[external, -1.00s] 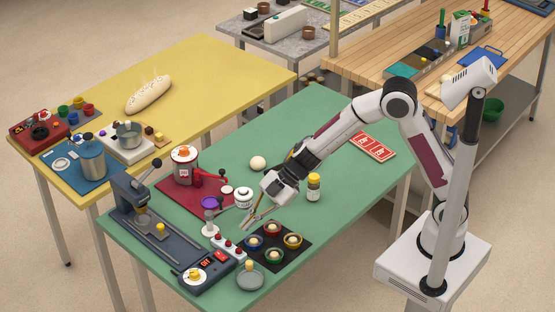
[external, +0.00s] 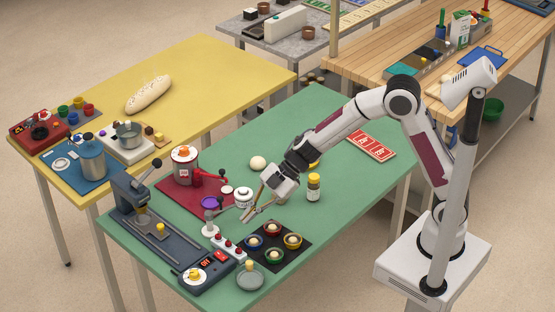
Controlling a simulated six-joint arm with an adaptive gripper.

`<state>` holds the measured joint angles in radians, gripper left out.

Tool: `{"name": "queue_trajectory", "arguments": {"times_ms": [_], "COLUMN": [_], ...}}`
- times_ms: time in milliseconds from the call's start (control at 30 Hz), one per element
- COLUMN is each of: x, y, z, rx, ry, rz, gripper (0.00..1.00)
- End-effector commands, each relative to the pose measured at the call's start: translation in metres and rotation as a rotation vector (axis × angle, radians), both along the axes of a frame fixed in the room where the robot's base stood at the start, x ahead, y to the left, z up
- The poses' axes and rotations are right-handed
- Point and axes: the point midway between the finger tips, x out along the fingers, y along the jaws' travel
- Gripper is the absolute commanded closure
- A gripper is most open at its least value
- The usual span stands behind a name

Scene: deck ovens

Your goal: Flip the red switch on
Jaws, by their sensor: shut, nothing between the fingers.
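A dark control box (external: 208,273) lies at the front left corner of the green table. Two small red parts show on it, one at the left (external: 205,263) and one at the right (external: 221,256); they look like switches, but their on or off position is too small to tell. My gripper (external: 247,217) is shut and empty. It points down and left above the green table, near the white jar and behind the dark mat with bowls. It is apart from the control box, up and to the right of it.
A white strip with red knobs (external: 229,245) lies behind the box. A dark mat (external: 269,226) with several bowls and a grey dish (external: 250,280) are to its right. A dark press (external: 138,205) stands left. A white jar (external: 243,198) and a yellow-capped jar (external: 313,188) flank my gripper.

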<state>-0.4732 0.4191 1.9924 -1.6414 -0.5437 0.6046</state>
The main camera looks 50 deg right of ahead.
Motion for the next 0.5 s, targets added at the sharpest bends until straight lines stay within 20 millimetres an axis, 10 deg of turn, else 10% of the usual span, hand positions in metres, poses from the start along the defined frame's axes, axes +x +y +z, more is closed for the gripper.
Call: {"name": "queue_trajectory", "arguments": {"times_ms": [500], "x": [0.0012], "y": [0.0042], "z": [-0.0037], "rx": [-0.001], "ry": [0.001], "rz": [0.002], "gripper": [1.00]}}
